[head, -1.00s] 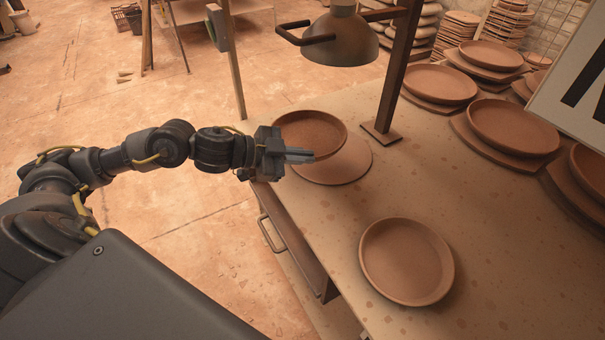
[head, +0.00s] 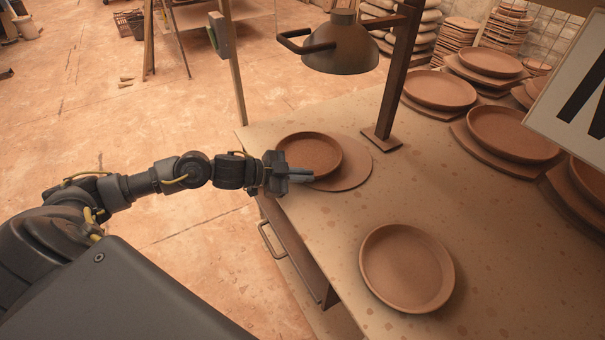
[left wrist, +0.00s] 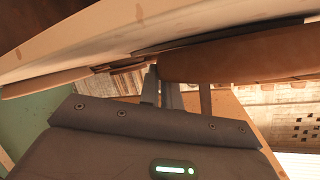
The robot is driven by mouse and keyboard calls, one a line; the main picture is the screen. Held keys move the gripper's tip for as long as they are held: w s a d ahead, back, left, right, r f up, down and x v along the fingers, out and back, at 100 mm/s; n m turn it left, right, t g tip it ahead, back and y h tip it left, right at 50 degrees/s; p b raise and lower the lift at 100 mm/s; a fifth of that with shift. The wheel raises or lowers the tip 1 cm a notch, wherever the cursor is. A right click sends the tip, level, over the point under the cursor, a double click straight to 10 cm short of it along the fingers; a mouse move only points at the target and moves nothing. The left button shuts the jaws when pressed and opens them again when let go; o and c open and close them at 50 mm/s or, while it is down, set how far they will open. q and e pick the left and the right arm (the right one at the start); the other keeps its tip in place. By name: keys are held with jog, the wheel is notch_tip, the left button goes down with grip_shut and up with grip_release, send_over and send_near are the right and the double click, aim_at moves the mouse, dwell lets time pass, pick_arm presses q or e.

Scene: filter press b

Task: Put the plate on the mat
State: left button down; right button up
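The brown clay plate (head: 308,150) is at the far left corner of the table, over the left part of the round flat mat (head: 356,166). The mat's right side shows bare. My left gripper (head: 300,176) is at the plate's near rim, with its fingers shut on that rim. In the left wrist view the plate's side (left wrist: 240,54) fills the upper right and the fingers (left wrist: 161,88) reach its edge. I cannot tell whether the plate touches the mat. My right gripper is out of view.
A second clay plate (head: 406,268) lies on the table (head: 480,240) in front. A dark lamp-shaped head (head: 340,46) hangs beside a post (head: 392,85) behind the mat. Stacked plates (head: 512,133) line the back right, near a white sign (head: 575,90).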

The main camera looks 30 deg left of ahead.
pick_arm(q)
jog(key=c, duration=1.6)
grip_release()
jog(key=p+v, duration=0.6)
jog(key=v, duration=0.6)
